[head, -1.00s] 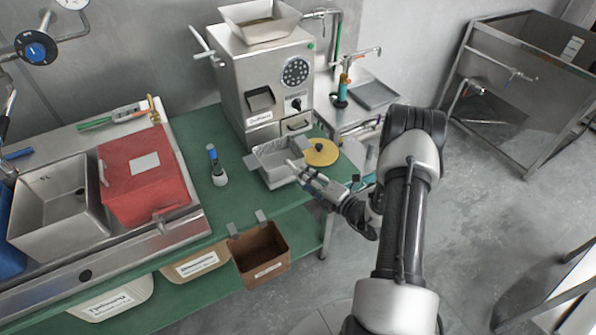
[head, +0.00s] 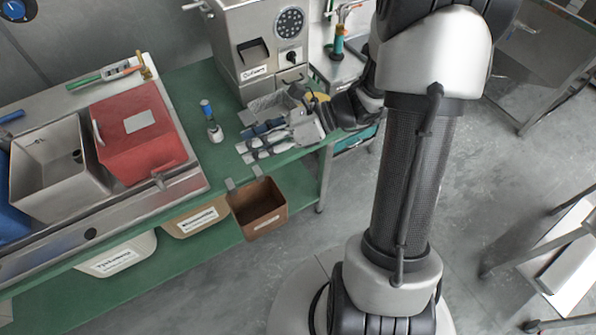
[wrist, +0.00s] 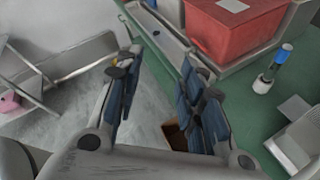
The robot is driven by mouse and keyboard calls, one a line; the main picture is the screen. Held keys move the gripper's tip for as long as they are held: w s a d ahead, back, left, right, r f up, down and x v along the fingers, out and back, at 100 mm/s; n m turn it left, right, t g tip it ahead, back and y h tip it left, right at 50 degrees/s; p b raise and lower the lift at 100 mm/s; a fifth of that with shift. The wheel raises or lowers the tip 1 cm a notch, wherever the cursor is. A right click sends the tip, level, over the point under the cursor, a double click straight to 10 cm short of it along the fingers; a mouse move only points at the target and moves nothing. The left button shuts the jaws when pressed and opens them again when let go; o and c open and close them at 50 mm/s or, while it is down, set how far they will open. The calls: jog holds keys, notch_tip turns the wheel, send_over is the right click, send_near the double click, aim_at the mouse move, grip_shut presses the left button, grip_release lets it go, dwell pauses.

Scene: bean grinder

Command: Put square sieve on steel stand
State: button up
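The square sieve appears to be the grey metal tray (head: 268,104) on the green bench in front of the grinder. My arm partly hides it. A pale metal part of it seems to show at the right edge of the wrist view (wrist: 298,138). My gripper (head: 245,143) is open and empty, in front of the tray and apart from it. Both fingers show spread in the wrist view (wrist: 161,62). The steel stand seems to be the small steel table (head: 322,68) right of the grinder, partly behind my arm.
The steel grinder (head: 245,55) stands behind the tray. A blue-capped bottle (head: 210,122) stands on the bench to the left, near a red bin (head: 140,140) and a steel sink (head: 50,175). A brown box (head: 258,207) hangs at the bench's front edge.

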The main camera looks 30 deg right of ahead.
jog(key=s+a+r+n+g+h, duration=0.2)
jog(key=s+a+r+n+h, duration=0.1)
jog(key=s+n, duration=0.35)
jog(key=s+a+r+n+g+h, duration=0.2)
jog(key=s+n+g+h, duration=0.1)
jog(key=s+n, duration=0.4)
jog(key=s+d+r+n+t+h, duration=0.4)
jog(key=d+r+n+t+h, duration=0.1)
jog(key=n, duration=0.8)
jog(key=shift+s+d+r+h, duration=0.2)
jog(key=shift+d+r+h, duration=0.15)
jog(key=shift+h, duration=0.45)
jog(key=shift+c, duration=0.3)
